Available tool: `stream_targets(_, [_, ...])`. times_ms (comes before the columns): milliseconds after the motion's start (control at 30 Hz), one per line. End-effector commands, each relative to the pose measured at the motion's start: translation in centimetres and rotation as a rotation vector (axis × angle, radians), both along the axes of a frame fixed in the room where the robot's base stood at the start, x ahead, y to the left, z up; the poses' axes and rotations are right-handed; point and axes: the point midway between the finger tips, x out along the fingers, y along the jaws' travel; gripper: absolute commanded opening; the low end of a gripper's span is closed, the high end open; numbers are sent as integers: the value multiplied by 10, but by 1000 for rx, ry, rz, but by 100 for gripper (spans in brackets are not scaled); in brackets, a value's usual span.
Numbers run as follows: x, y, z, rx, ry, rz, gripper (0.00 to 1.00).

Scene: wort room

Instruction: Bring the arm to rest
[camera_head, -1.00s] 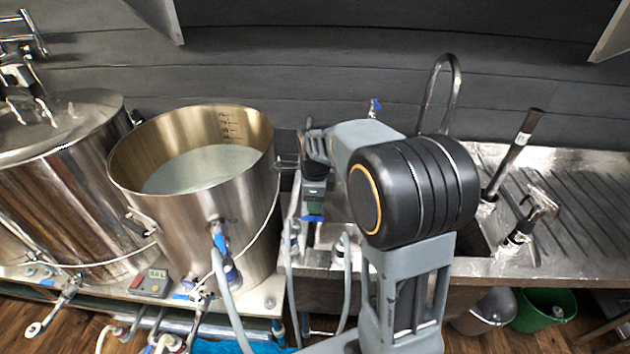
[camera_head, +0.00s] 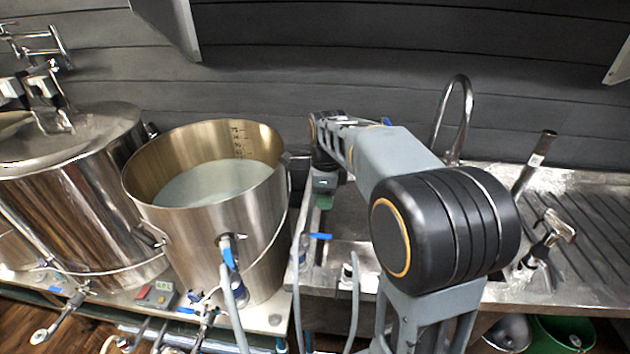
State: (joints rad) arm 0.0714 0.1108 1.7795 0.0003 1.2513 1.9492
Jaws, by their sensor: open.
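My arm rises from the lower right of the head view. Its big black elbow joint stands in front of the sink, and its grey forearm reaches away and to the left. My gripper (camera_head: 325,178) is at the far end, just right of the open steel pot (camera_head: 262,215). It is small and dark there, and its fingers are hard to make out. I see nothing held in it. The pot holds pale liquid and stands upright; the gripper appears apart from its rim.
A lidded steel kettle (camera_head: 85,205) stands at the left. A sink faucet (camera_head: 466,110) rises behind my arm, with a ribbed steel drainboard (camera_head: 590,225) at the right. Hoses and blue-handled valves (camera_head: 318,236) lie in front. A green bucket (camera_head: 565,335) is below.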

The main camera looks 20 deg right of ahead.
Motion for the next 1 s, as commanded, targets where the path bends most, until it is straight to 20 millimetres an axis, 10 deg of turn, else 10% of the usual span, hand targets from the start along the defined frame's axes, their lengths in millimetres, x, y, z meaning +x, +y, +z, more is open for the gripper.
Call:
stream_targets(267, [1, 0, 0, 0, -5, 92, 44])
stream_targets(467, [-2, 0, -16, -5, -17, 506, 44])
stream_targets(1000, [-114, 20, -38, -178, -126, 1878, 44])
